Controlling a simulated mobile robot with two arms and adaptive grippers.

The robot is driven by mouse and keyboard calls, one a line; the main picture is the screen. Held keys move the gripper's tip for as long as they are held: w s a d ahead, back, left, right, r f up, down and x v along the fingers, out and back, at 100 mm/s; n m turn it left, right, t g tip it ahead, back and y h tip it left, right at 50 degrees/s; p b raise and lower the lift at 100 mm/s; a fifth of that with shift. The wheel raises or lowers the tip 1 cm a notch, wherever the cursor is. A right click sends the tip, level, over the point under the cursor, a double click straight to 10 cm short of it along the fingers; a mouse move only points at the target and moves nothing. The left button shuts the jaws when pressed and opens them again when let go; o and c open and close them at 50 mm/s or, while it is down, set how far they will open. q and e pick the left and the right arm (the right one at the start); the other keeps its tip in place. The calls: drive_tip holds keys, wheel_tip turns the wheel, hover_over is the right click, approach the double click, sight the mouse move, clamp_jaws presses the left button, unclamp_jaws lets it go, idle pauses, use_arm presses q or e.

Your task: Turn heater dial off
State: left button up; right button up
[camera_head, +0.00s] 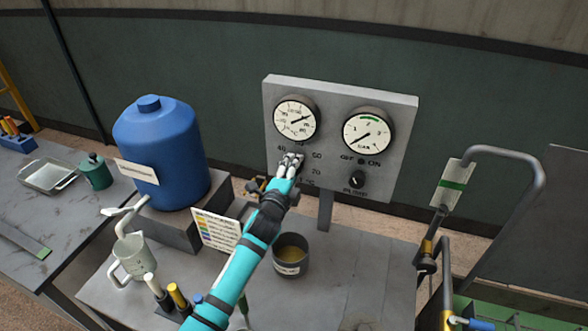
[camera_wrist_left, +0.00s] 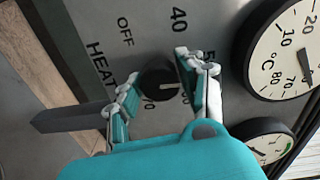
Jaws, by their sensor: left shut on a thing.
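The heater dial (camera_wrist_left: 160,82) is a round black knob on a grey panel (camera_head: 340,95). In the left wrist view its pale pointer mark lies roughly level across the picture, not toward the printed OFF at upper left. The printed numbers 40 and 50 show above and to the right of it. My left gripper (camera_head: 290,162) is at the panel, with one finger on each side of the dial, shut on it. In the head view my gripper hides the dial. My right gripper is not in view.
Two round gauges (camera_head: 296,118) and (camera_head: 367,134) sit above the dials.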

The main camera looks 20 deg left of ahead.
use_arm(q)
drive_tip(key=n, duration=1.2)
drive_tip(key=shift+f+h, duration=0.15)
drive_tip(key=shift+h, duration=0.15)
drive_tip(key=n, duration=0.6)
drive_tip(key=shift+n, duration=0.4)
drive_tip(key=n, duration=0.5)
drive_tip(key=shift+d+f+b, duration=0.1)
drive_tip(key=shift+b, duration=0.2)
drive_tip(key=shift+n, duration=0.3)
drive_tip(key=o, duration=1.2)
